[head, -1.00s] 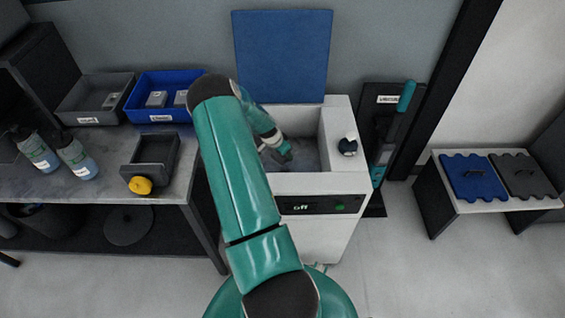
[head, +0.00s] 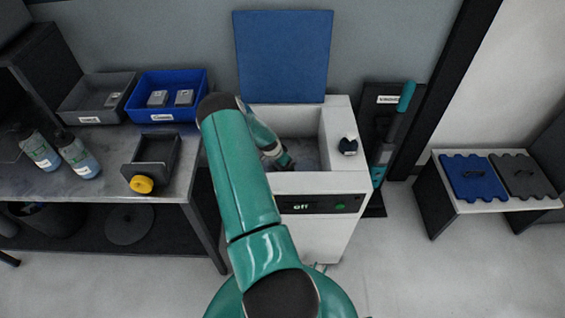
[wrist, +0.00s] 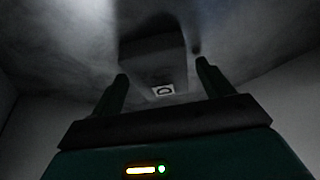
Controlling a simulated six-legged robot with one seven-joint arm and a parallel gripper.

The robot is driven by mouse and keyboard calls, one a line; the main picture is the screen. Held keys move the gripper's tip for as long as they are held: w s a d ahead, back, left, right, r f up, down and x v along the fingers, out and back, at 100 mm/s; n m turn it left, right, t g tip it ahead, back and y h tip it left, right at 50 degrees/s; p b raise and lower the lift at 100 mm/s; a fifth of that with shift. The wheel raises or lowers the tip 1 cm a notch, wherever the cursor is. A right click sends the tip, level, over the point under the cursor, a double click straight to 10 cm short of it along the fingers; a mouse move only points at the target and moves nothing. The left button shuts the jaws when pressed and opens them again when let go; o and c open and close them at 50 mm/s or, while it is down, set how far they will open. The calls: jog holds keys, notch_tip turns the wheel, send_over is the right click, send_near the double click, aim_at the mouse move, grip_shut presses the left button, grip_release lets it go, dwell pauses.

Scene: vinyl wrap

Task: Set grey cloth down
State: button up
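In the wrist view a dark grey block-like thing (wrist: 152,55) with a small white label lies ahead of my fingers on a mottled grey surface. It may be the grey cloth; the dim light makes this hard to tell. My gripper (wrist: 162,76) has its two fingers apart, with a visible gap between the right finger and the block. In the head view my gripper (head: 284,162) reaches down inside the open white box (head: 307,183), whose front display reads "off". The block is not distinguishable in the head view.
A blue lid panel (head: 284,55) stands behind the box. A small dark-and-white object (head: 348,146) sits on its right rim. The bench at left holds a blue tray (head: 163,117), a grey tray (head: 75,112), bottles (head: 78,155) and a yellow knob (head: 141,184).

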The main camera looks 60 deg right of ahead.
jog(key=v, duration=1.2)
jog(key=shift+r, duration=0.2)
